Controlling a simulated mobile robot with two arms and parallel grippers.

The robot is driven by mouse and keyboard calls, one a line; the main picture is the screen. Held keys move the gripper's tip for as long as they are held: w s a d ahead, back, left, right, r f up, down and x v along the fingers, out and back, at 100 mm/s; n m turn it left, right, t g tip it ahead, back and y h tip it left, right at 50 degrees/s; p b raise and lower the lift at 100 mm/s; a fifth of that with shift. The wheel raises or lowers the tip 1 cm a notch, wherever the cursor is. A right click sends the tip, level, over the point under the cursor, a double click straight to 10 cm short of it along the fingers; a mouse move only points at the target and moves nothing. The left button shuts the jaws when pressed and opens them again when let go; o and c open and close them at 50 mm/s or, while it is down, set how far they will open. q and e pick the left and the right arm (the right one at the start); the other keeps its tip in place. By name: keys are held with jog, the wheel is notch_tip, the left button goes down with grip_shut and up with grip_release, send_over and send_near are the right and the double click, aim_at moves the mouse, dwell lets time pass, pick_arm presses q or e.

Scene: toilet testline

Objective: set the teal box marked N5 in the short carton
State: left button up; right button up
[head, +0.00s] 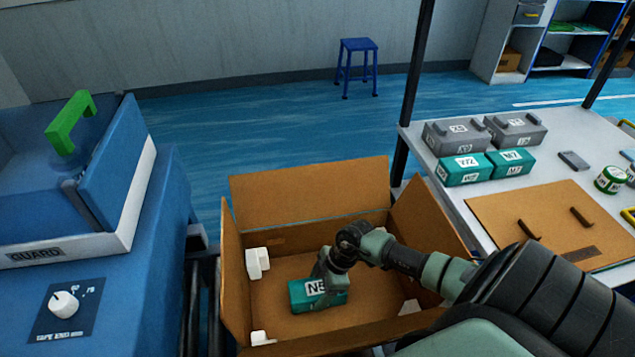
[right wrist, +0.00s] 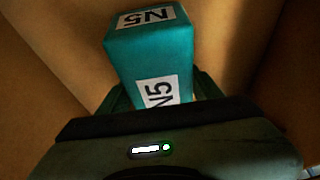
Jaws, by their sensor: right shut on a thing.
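The teal box marked N5 (head: 300,295) is inside the open short carton (head: 309,197), low over its floor. It also shows in the right wrist view (right wrist: 153,55), with N5 labels on two faces. My right gripper (head: 326,275) reaches down into the carton from the right and is shut on the box. The right wrist view shows the gripper (right wrist: 160,100) around the near end of the box. I cannot tell whether the box touches the carton floor. My left gripper is not in view.
White corner pieces (head: 257,262) stand inside the carton. A blue machine with a green handle (head: 70,122) is at left. The white table (head: 440,180) at right holds grey boxes (head: 455,137), teal boxes (head: 465,168) and a brown board (head: 550,222). A blue stool (head: 358,60) stands behind.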

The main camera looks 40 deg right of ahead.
jog(key=o, duration=1.7)
jog(key=shift+f, duration=0.1)
jog(key=v, duration=1.1)
jog(key=shift+p, duration=0.4)
jog(key=shift+s+d+r, duration=0.1)
jog(key=shift+d+r, duration=0.05)
jog(key=shift+r, duration=0.5)
